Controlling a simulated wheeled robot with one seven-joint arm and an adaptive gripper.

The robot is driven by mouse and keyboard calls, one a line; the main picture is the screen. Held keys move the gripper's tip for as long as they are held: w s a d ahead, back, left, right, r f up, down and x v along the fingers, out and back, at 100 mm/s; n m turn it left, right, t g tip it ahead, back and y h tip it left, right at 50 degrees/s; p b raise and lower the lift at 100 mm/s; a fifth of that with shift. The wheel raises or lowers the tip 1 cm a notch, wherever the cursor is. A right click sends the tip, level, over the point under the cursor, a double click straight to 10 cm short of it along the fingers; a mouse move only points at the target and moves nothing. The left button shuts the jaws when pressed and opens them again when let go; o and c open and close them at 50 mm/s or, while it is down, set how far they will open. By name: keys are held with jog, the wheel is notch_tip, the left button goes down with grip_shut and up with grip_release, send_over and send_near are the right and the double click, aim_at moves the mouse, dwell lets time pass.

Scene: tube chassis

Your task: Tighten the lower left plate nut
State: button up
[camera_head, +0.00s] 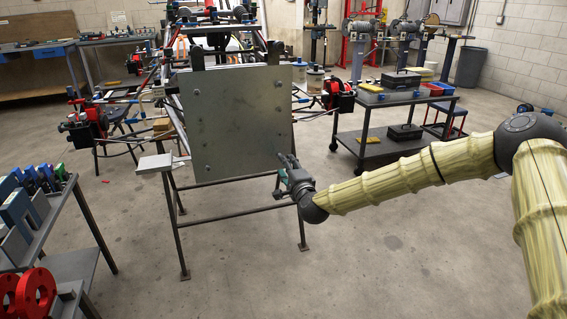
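A square grey metal plate (238,125) stands nearly upright on the front of the tube chassis, with small nuts near its corners. The lower left plate nut (207,169) is a small dark dot near the plate's bottom left corner. My gripper (284,162) is at the plate's lower right corner, well to the right of that nut. Its fingers point up and toward the plate. Whether they touch the plate, and whether they are open or shut, is too small to tell. A small greenish patch shows by the gripper; I cannot tell what it is.
The chassis rests on a dark metal stand (237,212) with legs on the floor. A small grey shelf (160,162) juts out left of the plate. A tool cart (45,225) stands at the left front. A black cart (395,97) is behind my arm. The front floor is clear.

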jog(key=v, duration=0.7)
jog(key=shift+o, duration=0.2)
